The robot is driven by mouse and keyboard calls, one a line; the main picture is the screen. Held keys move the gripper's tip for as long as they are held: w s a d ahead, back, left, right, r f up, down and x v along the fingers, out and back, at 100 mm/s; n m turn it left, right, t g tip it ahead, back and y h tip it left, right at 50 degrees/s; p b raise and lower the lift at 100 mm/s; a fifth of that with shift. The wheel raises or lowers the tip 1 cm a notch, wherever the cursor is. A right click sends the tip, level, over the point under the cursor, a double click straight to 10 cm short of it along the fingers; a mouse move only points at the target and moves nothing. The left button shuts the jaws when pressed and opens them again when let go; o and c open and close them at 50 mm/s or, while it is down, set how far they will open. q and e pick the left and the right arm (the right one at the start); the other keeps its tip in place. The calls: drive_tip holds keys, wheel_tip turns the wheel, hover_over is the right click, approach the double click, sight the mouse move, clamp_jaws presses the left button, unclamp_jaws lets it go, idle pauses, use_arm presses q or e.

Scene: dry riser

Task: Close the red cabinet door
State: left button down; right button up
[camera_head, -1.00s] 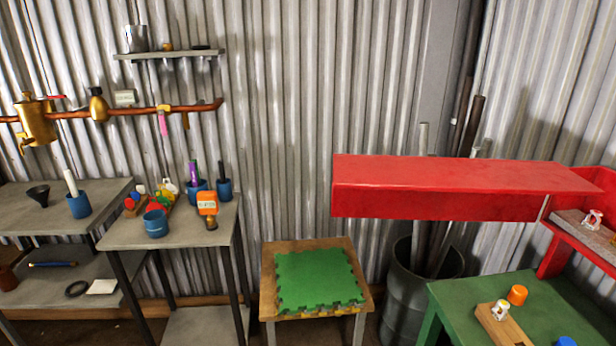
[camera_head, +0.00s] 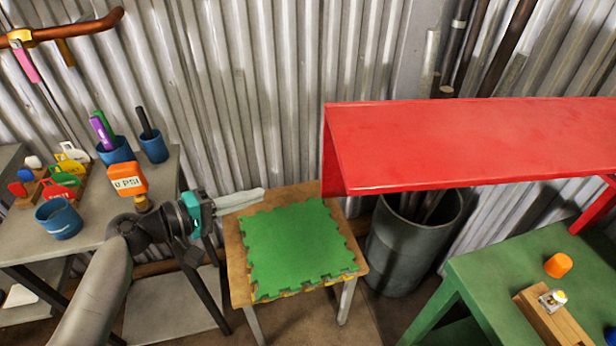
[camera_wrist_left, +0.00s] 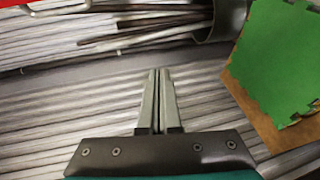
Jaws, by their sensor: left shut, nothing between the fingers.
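A large red panel (camera_head: 450,145), which I take to be the cabinet door, stretches across the right half of the head view. Its left end stands out above the grey bin, and its right end leaves the frame. I cannot tell its hinge or how far open it is. A red strip (camera_wrist_left: 14,4) shows in the top left corner of the left wrist view. My left gripper (camera_head: 258,195) is shut and empty over the left edge of the wooden stool, apart from the red panel. Its closed fingers also show in the left wrist view (camera_wrist_left: 159,75). My right gripper is not in view.
A wooden stool with a green foam mat (camera_head: 295,248) stands between my left arm and the red panel. A grey bin (camera_head: 408,250) holds upright pipes beneath the panel. A green table (camera_head: 500,275) is at right; a grey table (camera_head: 85,225) with cups is at left.

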use_arm(q)
wheel_tip(320, 180, up, 10)
drive_tip(key=s+d+m+g+h, duration=0.1)
drive_tip(key=s+d+m+h, duration=0.1)
drive_tip(key=s+h, duration=0.15)
drive_tip(key=x, duration=1.1)
drive_tip(key=shift+s+d+r+p, duration=0.1)
drive_tip(key=shift+s+p, duration=0.35)
drive_tip(key=shift+s, duration=1.6)
